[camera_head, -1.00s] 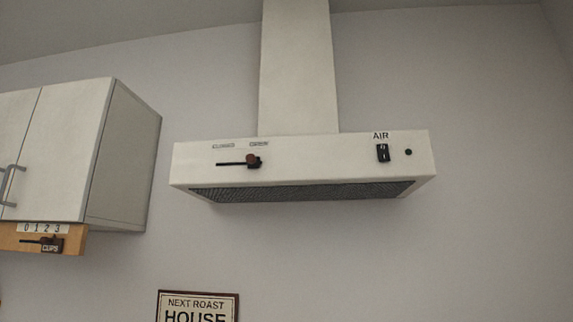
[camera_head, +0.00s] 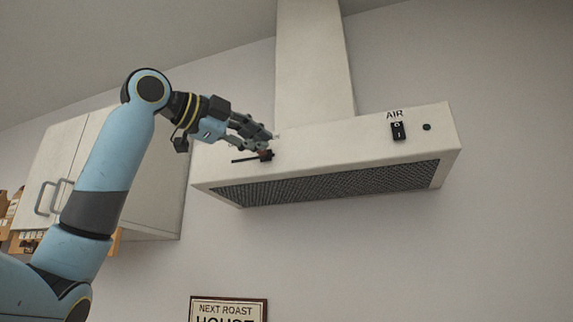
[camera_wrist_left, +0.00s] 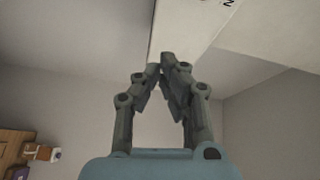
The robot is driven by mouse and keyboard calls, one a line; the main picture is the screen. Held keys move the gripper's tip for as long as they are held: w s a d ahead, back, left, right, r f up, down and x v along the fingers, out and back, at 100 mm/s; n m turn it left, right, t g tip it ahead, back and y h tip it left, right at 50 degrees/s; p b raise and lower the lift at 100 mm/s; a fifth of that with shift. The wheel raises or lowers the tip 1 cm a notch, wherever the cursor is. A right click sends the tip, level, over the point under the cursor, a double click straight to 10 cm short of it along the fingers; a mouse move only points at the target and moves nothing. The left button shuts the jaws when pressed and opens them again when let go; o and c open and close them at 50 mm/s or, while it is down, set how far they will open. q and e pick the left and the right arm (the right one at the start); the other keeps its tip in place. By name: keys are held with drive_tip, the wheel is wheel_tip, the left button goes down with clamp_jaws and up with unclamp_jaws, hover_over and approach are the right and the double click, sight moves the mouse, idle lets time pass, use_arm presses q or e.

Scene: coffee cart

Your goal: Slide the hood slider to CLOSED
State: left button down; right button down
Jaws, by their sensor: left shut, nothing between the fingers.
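The white range hood (camera_head: 330,150) hangs on the wall in the head view. Its slider (camera_head: 265,155), a small dark and reddish knob, sits at the right end of a short dark slot (camera_head: 243,160). The CLOSED and OPEN labels above the slot are hidden behind my left gripper. My left gripper (camera_head: 271,141) is shut and empty, its fingertips right at the slider's upper side. Whether they touch it I cannot tell. In the left wrist view the closed fingers (camera_wrist_left: 160,66) point at the hood (camera_wrist_left: 205,22), and the slider is not visible. My right gripper is not in view.
A black AIR switch (camera_head: 398,131) and a small dark button (camera_head: 427,127) are on the hood front's right side. A white cupboard (camera_head: 75,165) stands left, partly behind my left arm. A framed sign (camera_head: 228,309) hangs below. Wall right of the hood is clear.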

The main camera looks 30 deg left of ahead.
sight(263, 153)
use_arm(q)
drive_tip(key=shift+t, duration=0.4)
drive_tip(key=s+r, duration=0.1)
drive_tip(key=s+a+r, duration=0.1)
drive_tip(key=r, duration=0.1)
drive_tip(key=shift+a+r, duration=0.1)
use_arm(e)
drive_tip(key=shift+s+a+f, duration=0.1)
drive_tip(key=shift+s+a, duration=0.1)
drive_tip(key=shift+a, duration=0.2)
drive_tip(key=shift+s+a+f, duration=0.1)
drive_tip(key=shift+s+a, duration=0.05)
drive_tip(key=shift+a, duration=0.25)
